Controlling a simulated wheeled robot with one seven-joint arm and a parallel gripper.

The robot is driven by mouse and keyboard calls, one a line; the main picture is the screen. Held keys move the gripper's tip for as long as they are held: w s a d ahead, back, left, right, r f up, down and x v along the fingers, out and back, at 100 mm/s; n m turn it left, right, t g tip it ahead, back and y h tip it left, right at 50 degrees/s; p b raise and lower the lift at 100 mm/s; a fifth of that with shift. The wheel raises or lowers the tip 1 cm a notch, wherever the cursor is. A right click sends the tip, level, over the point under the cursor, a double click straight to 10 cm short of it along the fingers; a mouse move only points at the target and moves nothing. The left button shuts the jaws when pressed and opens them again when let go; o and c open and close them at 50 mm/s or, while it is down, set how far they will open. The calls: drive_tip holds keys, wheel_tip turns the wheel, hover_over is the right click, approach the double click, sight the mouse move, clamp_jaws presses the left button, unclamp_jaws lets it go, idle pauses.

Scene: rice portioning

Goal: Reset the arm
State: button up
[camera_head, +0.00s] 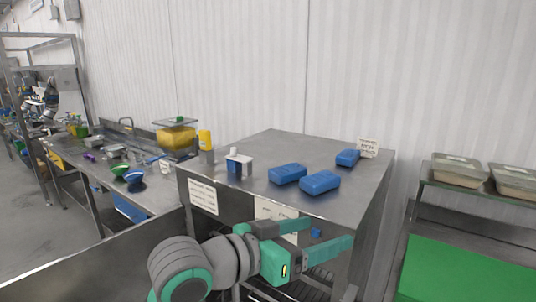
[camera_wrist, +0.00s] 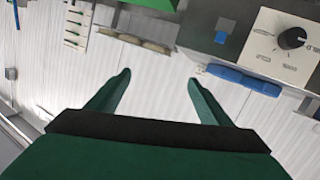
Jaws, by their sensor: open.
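My gripper (camera_head: 328,232) is at the lower middle of the head view, in front of the steel cabinet (camera_head: 361,190). Its two green fingers are spread apart and point right. In the wrist view my gripper (camera_wrist: 160,78) is also open, with nothing between the fingers. The wrist view looks tilted, with a pale ribbed surface beyond the fingertips.
Blue blocks (camera_head: 320,182) and a blue-and-white box (camera_head: 239,163) stand on the cabinet. A green surface (camera_head: 465,275) is at lower right, below a shelf with trays (camera_head: 459,171). The wrist view shows a black knob (camera_wrist: 292,38) on a white panel.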

drive_tip(key=w+a+f+n+t+y, duration=0.1)
drive_tip(key=w+f+n+t, duration=0.1)
drive_tip(key=f+n+t, duration=0.3)
drive_tip(key=w+a+f+n+t, duration=0.1)
drive_tip(key=w+f+n+t, duration=0.2)
drive_tip(key=f, duration=0.5)
drive_tip(key=s+a+f+n+y, duration=0.1)
drive_tip(key=s+f+n+y, duration=0.15)
drive_tip(key=f, duration=0.35)
drive_tip(key=s+a+f+n+t+y, duration=0.1)
drive_tip(key=s+f+n+y, duration=0.15)
drive_tip(key=f, duration=0.35)
drive_tip(key=s+a+f+n+y, duration=0.1)
drive_tip(key=s+f+n+y, duration=0.15)
drive_tip(key=f, duration=0.25)
drive_tip(key=s+a+f+g+y, duration=0.15)
drive_tip(key=s+f+y, duration=0.25)
drive_tip(key=s+f, duration=0.8)
drive_tip(key=s+a+m, duration=0.2)
drive_tip(key=s+m, duration=0.4)
drive_tip(key=s, duration=1.3)
drive_tip(key=shift+s+a+f+g, duration=0.25)
drive_tip(key=shift+a+f+g, duration=0.1)
drive_tip(key=shift+g, duration=0.1)
drive_tip(key=shift+y, duration=0.25)
